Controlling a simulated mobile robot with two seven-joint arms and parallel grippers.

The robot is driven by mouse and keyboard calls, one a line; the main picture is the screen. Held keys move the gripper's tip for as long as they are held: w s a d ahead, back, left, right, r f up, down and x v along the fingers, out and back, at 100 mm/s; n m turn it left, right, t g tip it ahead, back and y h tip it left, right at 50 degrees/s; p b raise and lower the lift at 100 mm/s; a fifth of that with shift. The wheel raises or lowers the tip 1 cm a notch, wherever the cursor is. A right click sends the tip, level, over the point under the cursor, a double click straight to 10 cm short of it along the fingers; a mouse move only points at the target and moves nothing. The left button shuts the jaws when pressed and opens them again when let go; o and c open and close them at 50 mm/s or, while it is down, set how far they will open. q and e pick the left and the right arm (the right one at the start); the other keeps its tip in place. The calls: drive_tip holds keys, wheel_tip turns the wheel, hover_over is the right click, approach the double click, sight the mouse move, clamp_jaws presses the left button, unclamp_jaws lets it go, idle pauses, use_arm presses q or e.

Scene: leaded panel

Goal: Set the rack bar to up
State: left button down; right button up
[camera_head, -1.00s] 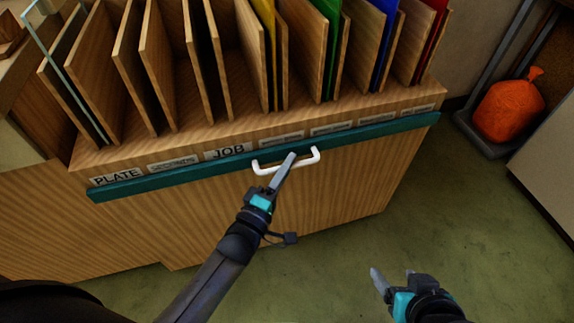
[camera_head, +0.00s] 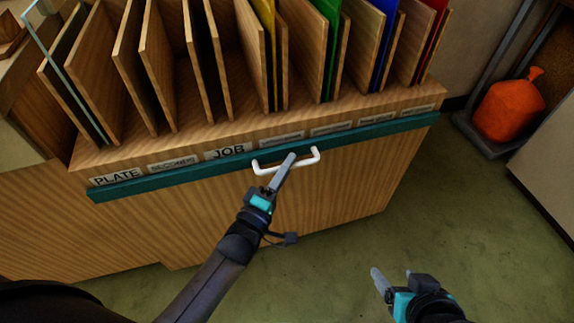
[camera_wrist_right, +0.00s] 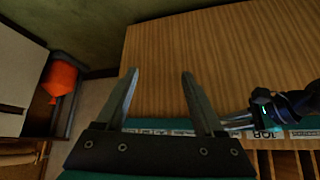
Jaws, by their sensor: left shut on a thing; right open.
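The rack bar (camera_head: 210,164) is a long teal strip across the front of the wooden rack, just below the row of labels. A white handle (camera_head: 315,158) is fixed to it near the middle. My left gripper (camera_head: 289,160) is shut on the handle, its fingers crossing the grip. In the right wrist view, the left gripper (camera_wrist_right: 240,122) reaches the teal bar (camera_wrist_right: 160,125) from the right. My right gripper (camera_head: 392,280) is open and empty, low and to the right, in front of the rack; its two fingers (camera_wrist_right: 158,90) show apart in the wrist view.
The rack (camera_head: 330,195) holds wooden dividers and coloured sheets, with a glass sheet (camera_head: 62,70) at left. An orange bag (camera_head: 508,110) sits on a dark base at right. The green floor (camera_head: 440,210) is clear.

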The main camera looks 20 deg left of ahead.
sight(287, 153)
use_arm(q)
drive_tip(key=shift+r, duration=0.3)
wheel_tip(287, 153, up, 4)
drive_tip(key=p, duration=0.4)
drive_tip(key=shift+p, duration=0.3)
wheel_tip(287, 153, up, 4)
drive_tip(key=p, duration=0.4)
drive_tip(key=shift+w, duration=0.1)
drive_tip(key=shift+r+p, duration=1.7)
use_arm(e)
drive_tip(key=s+d+f+g, duration=0.1)
drive_tip(key=s+d+f, duration=0.1)
drive_tip(key=f, duration=0.4)
drive_tip(key=s+d+f+g+h, duration=0.1)
drive_tip(key=s+d+f+g, duration=0.1)
drive_tip(key=s+f, duration=0.3)
drive_tip(key=s+d+f+g+h, duration=0.1)
drive_tip(key=s+d+f+g, duration=0.1)
drive_tip(key=f, duration=0.6)
drive_tip(key=shift+s+d+f, duration=0.2)
drive_tip(key=shift+s+d, duration=0.35)
drive_tip(key=shift+s, duration=0.25)
use_arm(q)
drive_tip(key=c, duration=1.1)
unclamp_jaws()
drive_tip(key=shift+o, duration=1.3)
drive_tip(key=shift+f, duration=0.2)
